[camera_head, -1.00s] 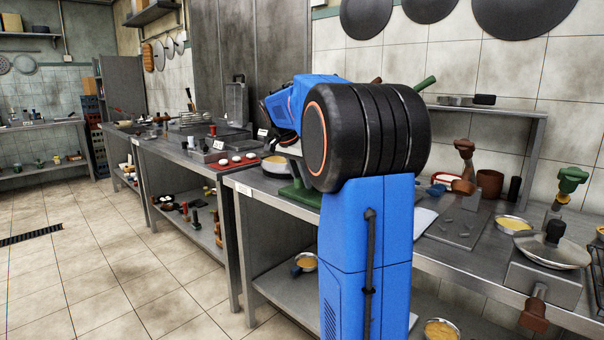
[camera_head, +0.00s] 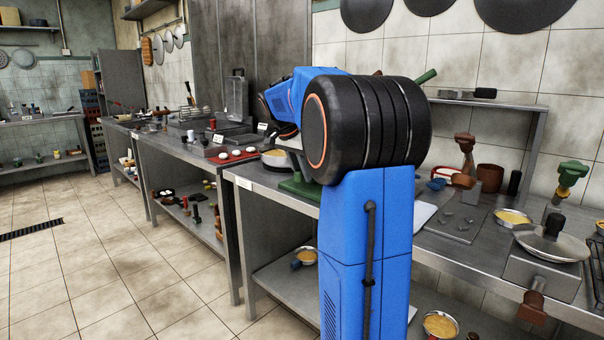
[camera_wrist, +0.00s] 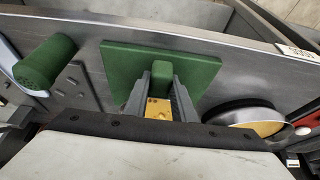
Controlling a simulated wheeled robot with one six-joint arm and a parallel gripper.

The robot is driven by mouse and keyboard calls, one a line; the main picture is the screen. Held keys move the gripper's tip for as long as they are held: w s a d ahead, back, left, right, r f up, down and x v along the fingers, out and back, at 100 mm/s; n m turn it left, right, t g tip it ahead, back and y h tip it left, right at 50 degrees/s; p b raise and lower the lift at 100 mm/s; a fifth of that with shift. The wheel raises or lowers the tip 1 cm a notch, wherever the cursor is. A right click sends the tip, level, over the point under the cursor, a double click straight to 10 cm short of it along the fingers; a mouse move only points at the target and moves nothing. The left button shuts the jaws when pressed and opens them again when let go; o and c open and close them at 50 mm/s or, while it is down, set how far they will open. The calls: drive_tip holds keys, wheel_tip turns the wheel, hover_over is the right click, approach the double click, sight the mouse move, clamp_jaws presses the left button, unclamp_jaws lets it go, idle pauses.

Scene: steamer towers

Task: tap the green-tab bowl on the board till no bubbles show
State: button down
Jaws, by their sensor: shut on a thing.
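In the wrist view my gripper (camera_wrist: 160,90) is shut on a green tab (camera_wrist: 161,72). A small patch of yellow (camera_wrist: 157,109) shows between the fingers, below the tab. The rest of the bowl is hidden by my gripper and wrist, so I cannot see its whole surface or tell whether bubbles show. A flat green board (camera_wrist: 122,62) lies on the steel counter under and behind the tab. I cannot tell whether the bowl touches it. In the head view a green edge of the board (camera_head: 300,190) shows beside my arm, which hides my gripper there.
A round pan with yellow contents (camera_wrist: 256,118) stands right of the board; it also shows in the head view (camera_head: 275,159). A green cylinder (camera_wrist: 46,62) is close on the left. A red tray (camera_head: 232,153) with white pieces stands on the counter further left.

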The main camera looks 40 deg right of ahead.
drive_tip(key=shift+f, duration=0.3)
idle(0.5)
drive_tip(key=shift+r, duration=0.3)
idle(0.7)
wheel_tip(320, 180, down, 2)
drive_tip(key=shift+f, duration=0.1)
drive_tip(key=shift+r, duration=0.75)
drive_tip(key=shift+r, duration=0.3)
drive_tip(key=shift+f, duration=0.1)
idle(0.3)
